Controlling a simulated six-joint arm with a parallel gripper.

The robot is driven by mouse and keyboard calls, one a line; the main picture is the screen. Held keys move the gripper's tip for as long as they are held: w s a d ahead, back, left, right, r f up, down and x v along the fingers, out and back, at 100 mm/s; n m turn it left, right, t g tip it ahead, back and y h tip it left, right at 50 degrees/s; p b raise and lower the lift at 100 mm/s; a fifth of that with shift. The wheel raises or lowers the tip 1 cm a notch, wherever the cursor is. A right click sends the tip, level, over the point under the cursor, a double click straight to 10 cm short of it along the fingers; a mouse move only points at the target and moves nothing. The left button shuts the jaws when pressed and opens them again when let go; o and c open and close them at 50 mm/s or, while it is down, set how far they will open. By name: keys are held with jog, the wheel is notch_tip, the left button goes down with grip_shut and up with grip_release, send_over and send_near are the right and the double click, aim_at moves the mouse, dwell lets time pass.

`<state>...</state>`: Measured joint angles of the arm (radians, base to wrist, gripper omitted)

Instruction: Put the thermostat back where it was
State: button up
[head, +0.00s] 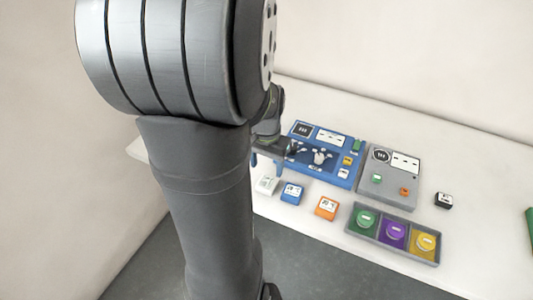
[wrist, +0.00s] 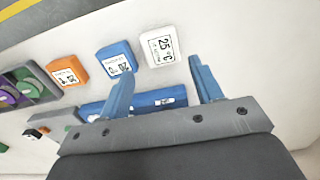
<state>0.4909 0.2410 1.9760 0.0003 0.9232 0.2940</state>
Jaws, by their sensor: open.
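The thermostat appears to be the white square module (wrist: 162,47) with a "25 °C" display in the wrist view. It lies on the table and also shows in the head view (head: 267,184) as the leftmost of a row of modules. My gripper (wrist: 160,66) is open and empty, its two blue fingers apart. In the wrist view the thermostat appears just beyond the gap between the fingertips. In the head view my gripper (head: 266,163) is beside the blue panel (head: 343,178), close to the thermostat. My arm hides part of that panel's left side.
A blue module (head: 292,193) and an orange module (head: 327,207) lie to the thermostat's right. A grey panel (head: 411,165) adjoins the blue panel. A grey tray (head: 376,244) holds green, purple and yellow round pieces. A black module (head: 443,200) lies at the right.

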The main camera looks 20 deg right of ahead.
aim_at(267, 183)
jog(key=shift+r, duration=2.15)
notch_tip(267, 183, down, 12)
jog(key=shift+f, duration=0.1)
jog(key=shift+r, duration=1.1)
